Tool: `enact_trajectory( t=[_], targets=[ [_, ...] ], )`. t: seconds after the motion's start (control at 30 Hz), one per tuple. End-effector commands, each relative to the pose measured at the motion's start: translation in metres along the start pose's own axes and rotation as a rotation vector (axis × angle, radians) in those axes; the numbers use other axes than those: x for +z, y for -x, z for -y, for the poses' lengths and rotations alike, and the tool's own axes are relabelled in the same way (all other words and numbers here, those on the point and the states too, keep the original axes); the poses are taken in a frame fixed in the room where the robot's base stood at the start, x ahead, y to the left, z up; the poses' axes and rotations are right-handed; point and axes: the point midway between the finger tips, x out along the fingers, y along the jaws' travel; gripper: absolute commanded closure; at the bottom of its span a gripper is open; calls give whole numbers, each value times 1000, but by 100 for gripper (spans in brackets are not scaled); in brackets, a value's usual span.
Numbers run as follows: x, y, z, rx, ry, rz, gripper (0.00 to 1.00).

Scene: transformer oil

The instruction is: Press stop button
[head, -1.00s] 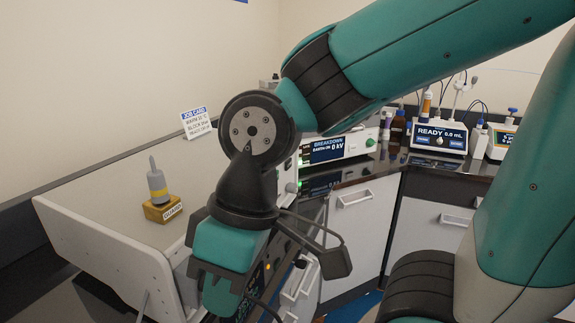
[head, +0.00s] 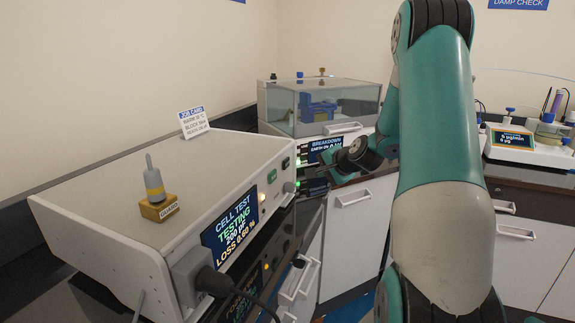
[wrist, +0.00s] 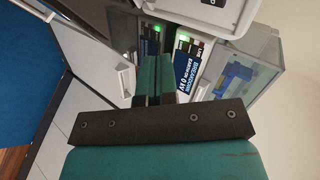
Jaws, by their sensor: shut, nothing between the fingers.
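The cell test unit (head: 110,165) is a white box at the left of the head view. Its screen (head: 228,225) reads "TESTING", "200 pF" and a loss value. No label reading "stop" is legible, so I cannot tell which control is the stop button. My gripper (wrist: 153,60) is shut and empty in the wrist view, near the breakdown tester's front (wrist: 190,75). Its fingertips are not clear in the head view.
The breakdown tester (head: 320,105) has a clear-lidded chamber and stands behind the cell test unit. A black plug and cable (head: 215,280) stick out in front. A damp check instrument (head: 530,145) stands right.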

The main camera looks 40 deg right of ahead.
Motion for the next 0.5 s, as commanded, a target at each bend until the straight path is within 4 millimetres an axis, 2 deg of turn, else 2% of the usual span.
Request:
enact_trajectory(
  t=[0.03,0.13,0.5],
  targets=[
    [-13,1,-4,-16,-38,-22,100],
    [-24,3,-6,-37,-79,-42,100],
    [-26,3,-6,-42,-85,-46,100]
  ],
)
